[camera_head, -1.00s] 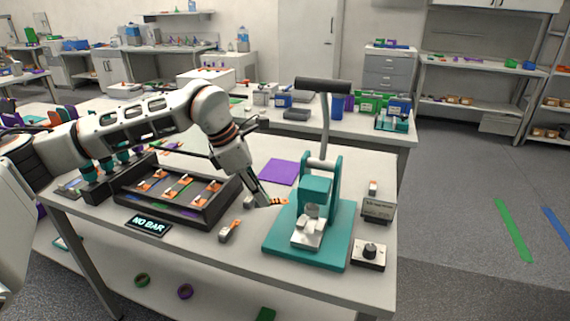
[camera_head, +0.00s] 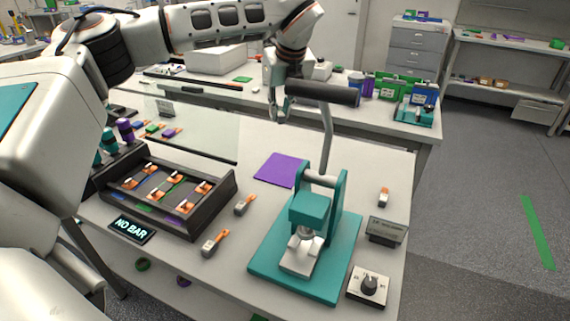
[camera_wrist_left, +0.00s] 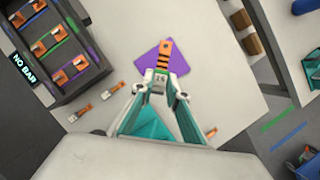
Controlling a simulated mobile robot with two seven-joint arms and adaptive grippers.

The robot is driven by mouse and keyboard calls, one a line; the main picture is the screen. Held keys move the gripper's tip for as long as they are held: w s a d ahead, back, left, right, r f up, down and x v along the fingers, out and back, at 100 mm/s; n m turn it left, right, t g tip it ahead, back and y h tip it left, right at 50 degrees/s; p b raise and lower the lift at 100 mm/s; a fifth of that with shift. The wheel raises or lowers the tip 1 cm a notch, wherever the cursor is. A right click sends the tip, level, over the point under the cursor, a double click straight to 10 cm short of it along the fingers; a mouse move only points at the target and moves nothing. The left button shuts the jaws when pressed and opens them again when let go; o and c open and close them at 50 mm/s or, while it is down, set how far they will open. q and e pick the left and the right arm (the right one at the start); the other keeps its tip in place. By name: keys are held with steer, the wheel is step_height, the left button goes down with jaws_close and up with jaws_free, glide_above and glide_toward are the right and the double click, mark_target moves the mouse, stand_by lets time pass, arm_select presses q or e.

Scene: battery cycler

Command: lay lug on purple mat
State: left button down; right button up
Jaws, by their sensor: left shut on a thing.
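My left gripper (camera_head: 278,114) is raised above the far part of the table, behind the press handle. In the left wrist view its fingers (camera_wrist_left: 159,90) are shut on a lug (camera_wrist_left: 165,55) with an orange, dark-holed tab and a pale grey block end. The lug points away from the fingers and covers part of the purple mat (camera_wrist_left: 181,66) below in that view. I cannot make out the held lug in the head view. The purple mat (camera_head: 273,168) lies flat and bare on the table, left of the press. My right gripper is not in view.
A teal press (camera_head: 311,208) with a tall black handle (camera_head: 323,94) stands right of the mat. A black tray (camera_head: 207,219) with several lugs and a "NO BAR" sign (camera_head: 132,229) are at left.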

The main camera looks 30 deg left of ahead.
arm_select(q)
step_height(320, 180, down, 19)
steer(key=shift+s+f+p, duration=0.1)
steer(key=shift+f+p, duration=0.1)
steer(key=shift+p, duration=0.1)
steer(key=c, duration=2)
jaws_free()
steer(key=shift+r, duration=0.1)
steer(key=v, duration=1.2)
steer(key=shift+b, duration=0.4)
steer(key=shift+a, duration=0.1)
